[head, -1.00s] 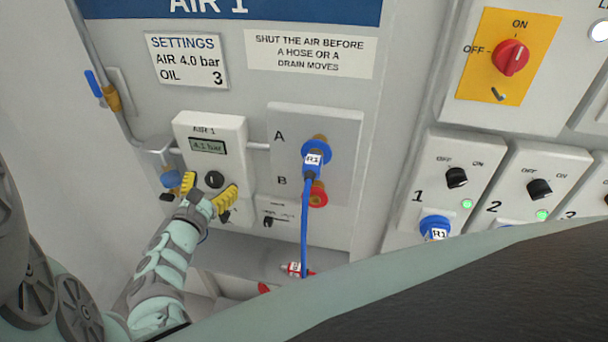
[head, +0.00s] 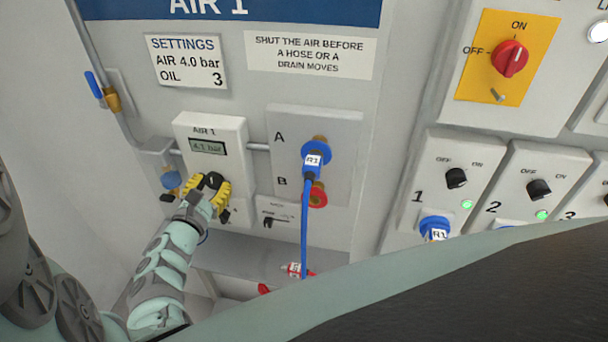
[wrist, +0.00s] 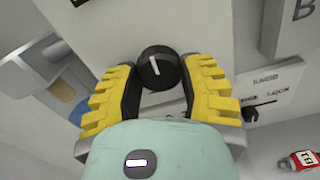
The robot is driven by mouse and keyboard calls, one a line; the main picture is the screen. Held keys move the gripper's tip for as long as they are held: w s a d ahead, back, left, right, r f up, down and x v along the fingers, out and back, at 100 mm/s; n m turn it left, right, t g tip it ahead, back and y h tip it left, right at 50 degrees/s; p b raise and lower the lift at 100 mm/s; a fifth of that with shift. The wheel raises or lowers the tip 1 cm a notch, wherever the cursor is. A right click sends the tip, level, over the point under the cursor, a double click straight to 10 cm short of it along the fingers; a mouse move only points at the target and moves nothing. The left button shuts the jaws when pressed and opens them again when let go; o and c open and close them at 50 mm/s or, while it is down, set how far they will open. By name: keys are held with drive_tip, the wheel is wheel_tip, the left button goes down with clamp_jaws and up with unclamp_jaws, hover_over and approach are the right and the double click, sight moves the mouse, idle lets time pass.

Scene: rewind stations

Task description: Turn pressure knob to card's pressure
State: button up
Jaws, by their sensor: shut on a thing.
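The black pressure knob (head: 211,182) is on the white AIR 1 regulator box (head: 233,131). My gripper (head: 208,187) is shut on the knob, with a yellow-padded finger on either side. In the wrist view the knob (wrist: 158,68) sits between the fingertips of my gripper (wrist: 160,80), and its white pointer line is nearly upright. The display (head: 208,147) above the knob reads 4.1 bar. The settings card (head: 187,61) on the panel reads AIR 4.0 bar and OIL 3.
A blue hose (head: 305,225) hangs from port A, right of the regulator. A blue-handled valve (head: 95,84) is on the pipe at upper left. A warning sign (head: 310,54) is above the ports. A red-ended fitting (head: 297,270) lies below.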

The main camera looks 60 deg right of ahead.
drive_tip(key=shift+f+n, duration=0.1)
drive_tip(key=shift+n, duration=0.3)
drive_tip(key=o, duration=1.2)
drive_tip(key=v, duration=1.2)
